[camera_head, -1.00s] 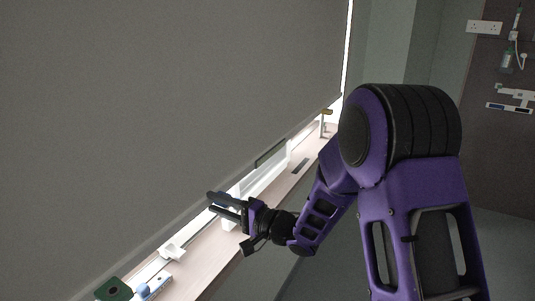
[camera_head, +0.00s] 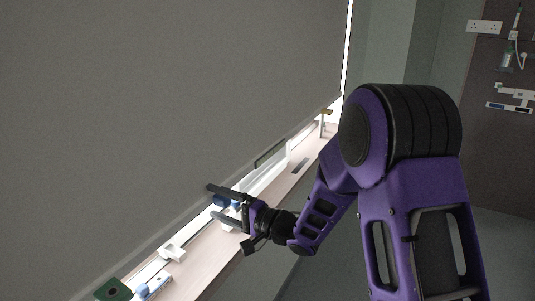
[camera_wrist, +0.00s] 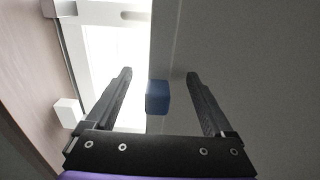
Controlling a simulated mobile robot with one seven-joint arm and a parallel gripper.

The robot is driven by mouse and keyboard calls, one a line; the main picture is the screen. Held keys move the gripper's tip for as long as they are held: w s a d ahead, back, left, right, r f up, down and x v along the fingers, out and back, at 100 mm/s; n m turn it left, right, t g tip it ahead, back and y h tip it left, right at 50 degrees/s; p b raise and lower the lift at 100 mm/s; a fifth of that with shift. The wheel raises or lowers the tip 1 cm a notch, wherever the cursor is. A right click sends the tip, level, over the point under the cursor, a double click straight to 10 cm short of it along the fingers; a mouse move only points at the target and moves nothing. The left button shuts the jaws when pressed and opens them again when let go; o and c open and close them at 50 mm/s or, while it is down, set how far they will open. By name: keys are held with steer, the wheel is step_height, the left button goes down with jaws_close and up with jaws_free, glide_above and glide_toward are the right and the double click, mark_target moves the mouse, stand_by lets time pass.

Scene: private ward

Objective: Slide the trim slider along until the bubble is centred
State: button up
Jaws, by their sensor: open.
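A small blue block (camera_wrist: 158,97), perhaps the trim slider's knob, is between my open fingers in the wrist view, with a gap on each side. In the head view the blue block (camera_head: 221,200) shows partly between the fingers, at the lower edge of the grey blind. My gripper (camera_head: 211,202) is open over the window sill; its two dark fingers also show in the wrist view (camera_wrist: 158,77). I cannot make out a bubble in either view.
The grey blind (camera_head: 170,110) hangs close beside the fingers. The pale sill (camera_head: 215,250) carries a white bracket (camera_head: 172,252), a green block (camera_head: 113,289) and a blue-and-white item (camera_head: 155,286). A brass-coloured handle (camera_head: 323,122) stands at the far end.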

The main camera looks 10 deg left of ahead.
steer(key=shift+d, duration=0.1)
steer(key=p+v, duration=0.1)
steer(key=v, duration=0.6)
steer(key=shift+s+d+p, duration=0.2)
steer(key=shift+d+p, duration=0.2)
steer(key=shift+o, duration=0.3)
